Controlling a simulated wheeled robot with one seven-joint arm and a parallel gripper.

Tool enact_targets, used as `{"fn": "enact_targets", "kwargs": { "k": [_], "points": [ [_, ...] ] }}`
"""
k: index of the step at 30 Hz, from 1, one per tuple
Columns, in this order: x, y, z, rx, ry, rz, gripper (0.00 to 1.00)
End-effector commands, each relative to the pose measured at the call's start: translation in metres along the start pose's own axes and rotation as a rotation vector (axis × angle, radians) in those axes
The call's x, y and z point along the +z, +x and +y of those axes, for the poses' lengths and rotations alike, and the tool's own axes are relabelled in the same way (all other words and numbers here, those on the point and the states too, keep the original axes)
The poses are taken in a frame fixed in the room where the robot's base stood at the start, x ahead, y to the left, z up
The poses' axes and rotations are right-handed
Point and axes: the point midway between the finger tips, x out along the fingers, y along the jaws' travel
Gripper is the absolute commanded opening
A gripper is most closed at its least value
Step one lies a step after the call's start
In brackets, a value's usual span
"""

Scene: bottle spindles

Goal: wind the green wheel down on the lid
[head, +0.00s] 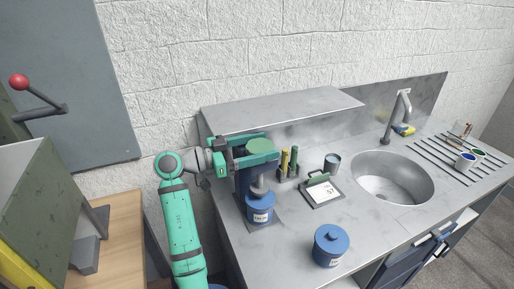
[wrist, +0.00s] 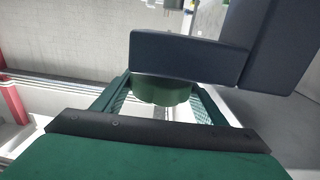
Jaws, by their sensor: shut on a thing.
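The green wheel (head: 261,146) sits at the top of a tall dark blue container (head: 243,181) near the left end of the counter. My gripper (head: 262,152) reaches in from the left, level with the wheel, and is shut on it. In the wrist view the green wheel (wrist: 160,90) shows between my two fingers, partly covered by a dark blue bar (wrist: 188,57). The lid under the wheel is hidden by my gripper.
A blue bottle (head: 260,208) stands just in front of the dark container. A blue lidded jar (head: 331,246) is at the front edge. A tray with a label (head: 322,193), a cup (head: 332,163) and a sink (head: 391,181) lie to the right. A grey shelf (head: 285,108) runs behind.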

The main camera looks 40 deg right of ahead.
Motion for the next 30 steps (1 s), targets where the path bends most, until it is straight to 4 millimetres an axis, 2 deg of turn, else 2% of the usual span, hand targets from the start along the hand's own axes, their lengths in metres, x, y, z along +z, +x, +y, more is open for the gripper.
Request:
{"fn": "enact_targets", "kwargs": {
  "k": [1, 4, 5, 6, 7, 15, 19, 23, 30],
  "points": [
    [-0.001, -0.004, -0.006, -0.019, -0.003, 0.004, 0.43],
    [-0.001, -0.004, -0.006, -0.019, -0.003, 0.004, 0.43],
    [-0.001, -0.004, -0.006, -0.019, -0.003, 0.004, 0.70],
    [-0.001, -0.004, -0.006, -0.019, -0.003, 0.003, 0.80],
    [-0.001, -0.003, -0.005, -0.018, -0.003, 0.003, 0.83],
    [0.000, -0.001, -0.003, -0.009, -0.002, 0.002, 0.83],
    [0.000, -0.006, -0.002, -0.008, -0.002, 0.003, 0.83],
    [0.000, -0.023, -0.003, -0.008, -0.002, 0.002, 0.83],
    [0.000, -0.068, -0.004, -0.007, -0.001, 0.002, 0.83]
  ]
}}
